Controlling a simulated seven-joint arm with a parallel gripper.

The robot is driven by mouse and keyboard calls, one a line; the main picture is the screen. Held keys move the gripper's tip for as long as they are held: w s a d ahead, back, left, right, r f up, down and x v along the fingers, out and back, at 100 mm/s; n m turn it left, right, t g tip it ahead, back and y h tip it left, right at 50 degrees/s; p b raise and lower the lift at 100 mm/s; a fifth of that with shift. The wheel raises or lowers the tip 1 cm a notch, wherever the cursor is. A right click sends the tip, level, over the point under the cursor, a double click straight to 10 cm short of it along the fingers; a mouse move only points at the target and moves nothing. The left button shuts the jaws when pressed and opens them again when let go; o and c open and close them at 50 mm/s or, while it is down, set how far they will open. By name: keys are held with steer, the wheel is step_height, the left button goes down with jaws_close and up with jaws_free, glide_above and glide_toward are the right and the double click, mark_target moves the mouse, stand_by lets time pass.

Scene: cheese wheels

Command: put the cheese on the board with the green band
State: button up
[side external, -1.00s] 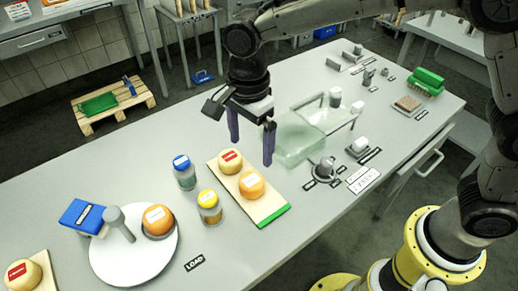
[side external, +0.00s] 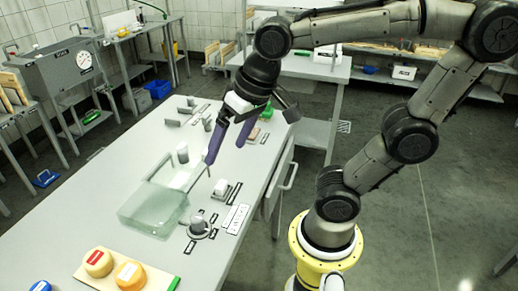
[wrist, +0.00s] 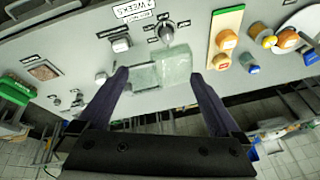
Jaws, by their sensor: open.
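The board with the green band (side external: 150,285) is cut off at the bottom of the side view and carries two cheeses: a pale one with a red label (side external: 98,262) and an orange one (side external: 130,274). In the wrist view the whole board (wrist: 238,22) shows with both cheeses on it. Another orange cheese (wrist: 288,38) sits on a white disc (wrist: 304,20) at the wrist view's right.
A pale green glass block (side external: 152,208) stands between my gripper and the board. Knobs and small labelled fixtures (side external: 199,226) line the near edge.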

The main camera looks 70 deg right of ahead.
steer(key=s+d+f+n+t, duration=0.1)
steer(key=s+d+f+n, duration=0.1)
steer(key=s, duration=0.3)
steer(key=shift+s+d+n+h, duration=0.2)
steer(key=shift+d+n+h, duration=0.15)
steer(key=shift+n, duration=0.45)
steer(key=shift+c, duration=0.3)
